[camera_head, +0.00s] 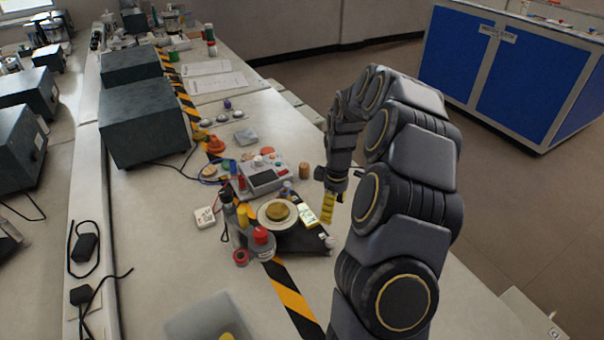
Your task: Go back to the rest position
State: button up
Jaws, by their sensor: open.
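My gripper (334,208) is at the end of my dark, curved arm, right of the middle of the view. It has yellow fingers pointing down and is open. It hangs above the right part of the table (190,242), just right of a small yellow-and-white item (307,215). I see nothing held between the fingers. The exact gap to the table is hard to tell from this angle.
A cluster of items lies left of my gripper: a round dish (264,222), a red-topped container (261,238) and a grey device (266,175). A grey bin (190,325) stands at the front. Dark boxes (145,120) stand at the left. Open floor (500,205) is at the right.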

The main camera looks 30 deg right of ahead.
jog(key=s+a+r+m, duration=0.1)
jog(key=s+a+r, duration=0.35)
jog(key=a, duration=0.25)
jog(key=s+a+r+m, duration=0.1)
jog(key=s+a+r, duration=0.2)
jog(key=a+r, duration=0.4)
jog(key=s+a+r+m+g, duration=0.1)
jog(key=s+a+m, duration=0.1)
jog(key=s, duration=0.7)
jog(key=s+a+r+m, duration=0.1)
jog(key=s+a, duration=0.4)
jog(key=s, duration=0.5)
jog(key=shift+s+a+r+m+g, duration=0.3)
jog(key=shift+m+g, duration=0.1)
jog(key=shift+m, duration=0.5)
jog(key=shift+w, duration=0.1)
